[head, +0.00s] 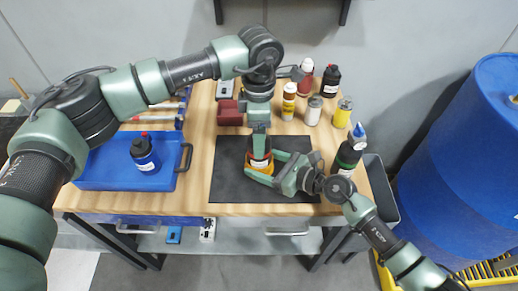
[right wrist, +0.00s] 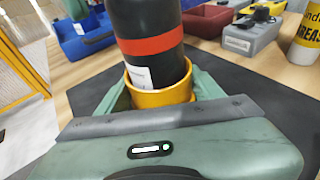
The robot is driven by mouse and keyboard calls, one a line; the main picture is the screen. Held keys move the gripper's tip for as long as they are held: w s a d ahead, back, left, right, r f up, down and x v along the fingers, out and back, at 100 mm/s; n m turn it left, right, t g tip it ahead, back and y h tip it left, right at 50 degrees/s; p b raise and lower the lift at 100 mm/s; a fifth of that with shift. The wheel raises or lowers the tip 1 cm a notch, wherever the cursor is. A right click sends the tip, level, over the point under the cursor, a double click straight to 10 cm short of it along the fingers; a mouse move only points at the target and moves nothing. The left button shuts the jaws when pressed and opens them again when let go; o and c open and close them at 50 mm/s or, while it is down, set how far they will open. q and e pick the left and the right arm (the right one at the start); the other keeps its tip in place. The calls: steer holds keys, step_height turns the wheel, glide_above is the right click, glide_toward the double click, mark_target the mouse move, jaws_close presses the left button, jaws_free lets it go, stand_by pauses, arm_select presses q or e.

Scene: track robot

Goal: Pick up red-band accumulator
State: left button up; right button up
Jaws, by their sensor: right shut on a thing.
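The red-band accumulator (right wrist: 152,40) is a black cylinder with a red band and a white label. It stands in a yellow ring-like holder (right wrist: 160,92) on the dark mat (head: 232,190). In the head view the accumulator (head: 259,162) is mostly hidden beneath my left gripper (head: 259,146). That gripper points down over its top; its fingers show edge-on, so their opening and any contact are unclear. My right gripper (head: 264,169) comes in low from the right and is shut on the yellow holder, with a green finger on each side in the right wrist view.
Several bottles and cans, including a yellow-and-white can (head: 342,112), stand at the back right. A black bottle (head: 349,155) stands near my right forearm. Blue drums (head: 450,150) stand right of the table.

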arm_select(q)
jaws_close()
arm_select(e)
steer(key=shift+s+f, duration=0.15)
steer(key=shift+f, duration=0.25)
arm_select(q)
steer(key=shift+r, duration=0.1)
step_height(320, 180, up, 10)
stand_by(0.3)
arm_select(e)
steer(key=o, duration=1.5)
arm_select(q)
steer(key=shift+w, duration=0.15)
arm_select(e)
steer(key=shift+o, duration=0.6)
steer(key=shift+w+r, duration=0.15)
steer(key=shift+w, duration=0.05)
